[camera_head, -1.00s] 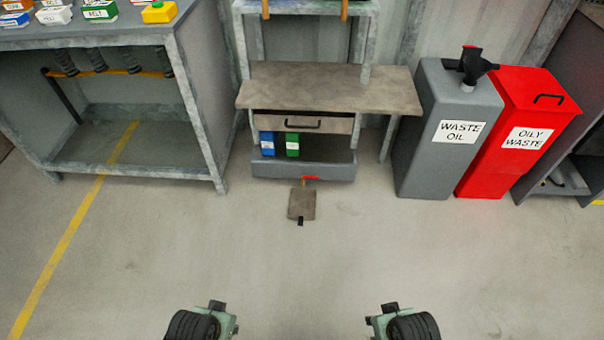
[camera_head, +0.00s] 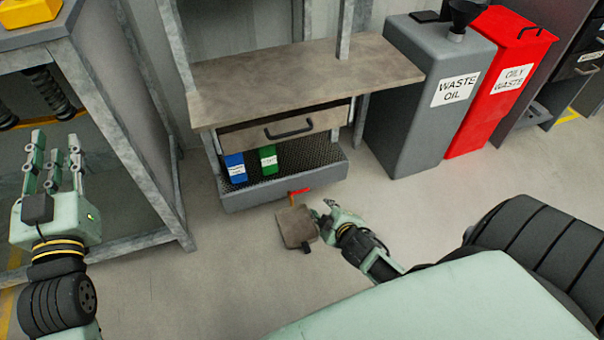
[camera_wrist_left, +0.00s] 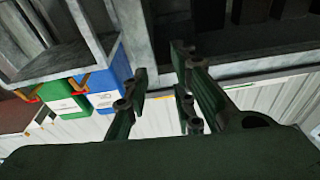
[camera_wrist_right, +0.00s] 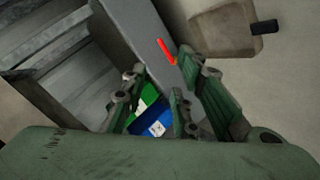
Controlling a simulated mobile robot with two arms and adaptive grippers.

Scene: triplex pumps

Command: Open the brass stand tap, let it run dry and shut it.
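The stand tap shows its red handle (camera_head: 299,191) at the front edge of the grey bottom tray (camera_head: 268,191), with a small brass-coloured part below. The red handle (camera_wrist_right: 166,50) also shows in the right wrist view, just beyond the fingers. A brown square pan (camera_head: 295,228) with a black grip is on the floor under the tap; any liquid is too small to tell. My right gripper (camera_head: 328,213) is open and empty, just right of the tap and apparently apart from it. My left gripper (camera_head: 55,160) is open and empty, raised at the far left.
A blue container (camera_head: 235,168) and a green container (camera_head: 268,159) stand on the tray beneath a drawer (camera_head: 280,130). The grey waste oil bin (camera_head: 415,110) and red oily waste bin (camera_head: 490,100) stand to the right. A metal-framed bench (camera_head: 110,130) is near my left arm.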

